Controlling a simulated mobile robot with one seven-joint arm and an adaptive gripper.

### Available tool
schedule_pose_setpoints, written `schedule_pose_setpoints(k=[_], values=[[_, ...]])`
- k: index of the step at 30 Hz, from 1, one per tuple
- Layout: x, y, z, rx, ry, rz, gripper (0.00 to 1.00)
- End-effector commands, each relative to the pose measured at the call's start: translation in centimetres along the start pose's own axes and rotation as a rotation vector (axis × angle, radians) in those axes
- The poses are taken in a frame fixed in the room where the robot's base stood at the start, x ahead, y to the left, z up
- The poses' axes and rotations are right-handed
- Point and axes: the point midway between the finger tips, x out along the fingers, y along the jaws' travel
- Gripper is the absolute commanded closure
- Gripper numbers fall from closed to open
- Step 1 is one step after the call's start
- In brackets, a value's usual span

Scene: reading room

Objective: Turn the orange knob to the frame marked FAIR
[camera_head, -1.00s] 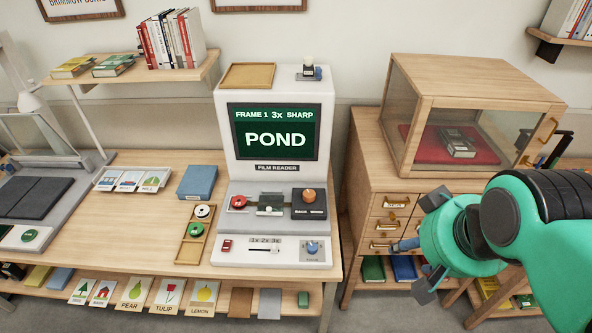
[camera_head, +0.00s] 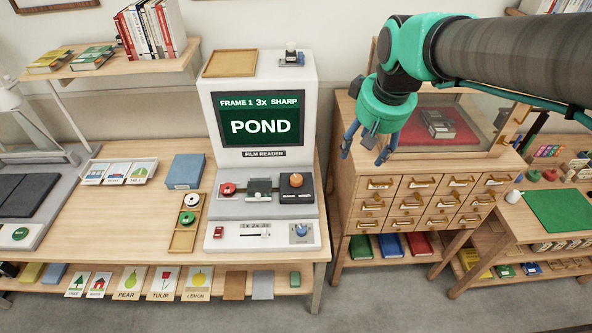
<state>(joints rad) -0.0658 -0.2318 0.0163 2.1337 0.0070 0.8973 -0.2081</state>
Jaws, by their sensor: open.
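The orange knob (camera_head: 296,180) sits on a dark block at the right of the film reader's (camera_head: 264,155) middle deck, with small lettering in front of it that seems to read BACK and WIND. The reader's screen (camera_head: 262,120) shows "FRAME 1 3x SHARP" and "POND". A red reel (camera_head: 228,188) is at the left of the same deck. My gripper (camera_head: 364,150) is open and empty, pointing down, to the right of the reader and above the knob's height in the picture, in front of the glass case. It is apart from the knob.
A blue dial (camera_head: 301,231) and a slider marked 1x 2x 3x (camera_head: 256,234) are on the reader's front panel. A wooden tray (camera_head: 183,240) with reels lies left of it. The glass-fronted case (camera_head: 460,150) stands on a drawer cabinet (camera_head: 419,205) at right.

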Motion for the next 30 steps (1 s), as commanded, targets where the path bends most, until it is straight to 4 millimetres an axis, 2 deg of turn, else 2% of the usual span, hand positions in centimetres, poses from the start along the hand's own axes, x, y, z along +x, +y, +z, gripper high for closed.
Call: schedule_pose_setpoints(k=[3, 14, 23, 30], values=[[1.2, 0.0, -2.7, -0.034, -0.023, -0.009, 0.40], [6.2, -0.1, -10.1, -0.136, -0.082, -0.034, 0.40], [11.8, -0.8, -15.4, -0.221, -0.131, -0.058, 0.40], [17.0, -1.6, -18.9, -0.290, -0.169, -0.079, 0.40]])
